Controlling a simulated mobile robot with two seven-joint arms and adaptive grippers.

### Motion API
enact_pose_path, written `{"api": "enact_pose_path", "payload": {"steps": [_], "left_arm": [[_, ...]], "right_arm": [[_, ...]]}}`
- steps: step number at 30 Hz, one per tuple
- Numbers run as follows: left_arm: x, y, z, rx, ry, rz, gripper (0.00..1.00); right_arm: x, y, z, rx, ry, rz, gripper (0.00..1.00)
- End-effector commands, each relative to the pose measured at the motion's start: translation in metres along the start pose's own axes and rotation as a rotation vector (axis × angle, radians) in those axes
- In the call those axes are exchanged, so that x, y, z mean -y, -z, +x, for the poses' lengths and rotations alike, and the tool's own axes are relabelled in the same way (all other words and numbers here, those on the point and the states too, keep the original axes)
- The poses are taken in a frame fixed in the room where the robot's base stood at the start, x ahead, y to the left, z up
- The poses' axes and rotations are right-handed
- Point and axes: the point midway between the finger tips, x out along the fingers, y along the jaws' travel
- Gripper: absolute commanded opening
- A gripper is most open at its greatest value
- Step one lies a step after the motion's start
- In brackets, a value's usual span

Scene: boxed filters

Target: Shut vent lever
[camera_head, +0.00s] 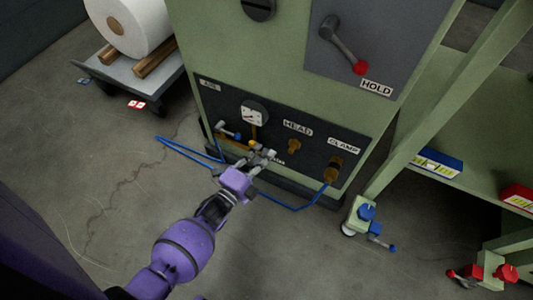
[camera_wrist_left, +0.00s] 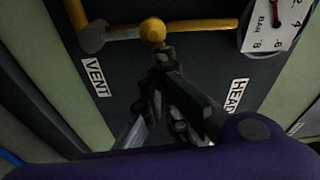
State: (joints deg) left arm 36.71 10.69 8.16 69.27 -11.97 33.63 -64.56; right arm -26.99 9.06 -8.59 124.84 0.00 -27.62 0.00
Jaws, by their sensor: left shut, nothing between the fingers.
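In the left wrist view, the vent lever has a yellow ball knob (camera_wrist_left: 152,30) and a grey hub (camera_wrist_left: 92,38), with the VENT label (camera_wrist_left: 97,77) beside it. In the head view the knob (camera_head: 252,143) shows small just below the pressure gauge (camera_head: 254,113); my gripper hides much of the lever and its label. My left gripper (camera_head: 268,154) is shut and empty in front of the dark panel. In the left wrist view its fingertips (camera_wrist_left: 162,56) are right beside the knob; I cannot tell whether they touch it. My right gripper is not in view.
The green cabinet carries a HOLD lever with a red knob (camera_head: 360,68) and a brass CLAMP fitting (camera_head: 336,168). A blue hose (camera_head: 290,208) loops low in front. A cart with a white roll (camera_head: 130,22) stands upper left; a green rack (camera_head: 405,150) stands right.

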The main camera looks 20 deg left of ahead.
Motion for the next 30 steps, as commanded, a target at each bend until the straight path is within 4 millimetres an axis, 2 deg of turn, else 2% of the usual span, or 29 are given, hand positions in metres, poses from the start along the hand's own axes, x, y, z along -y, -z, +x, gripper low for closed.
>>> {"api": "enact_pose_path", "payload": {"steps": [14, 30], "left_arm": [[0.015, -0.024, -0.004, 0.001, 0.050, -0.349, 0.00], [0.018, -0.032, -0.005, 0.002, 0.049, -0.342, 0.00]], "right_arm": [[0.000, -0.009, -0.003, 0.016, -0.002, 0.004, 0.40], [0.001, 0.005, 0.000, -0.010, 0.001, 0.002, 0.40]]}}
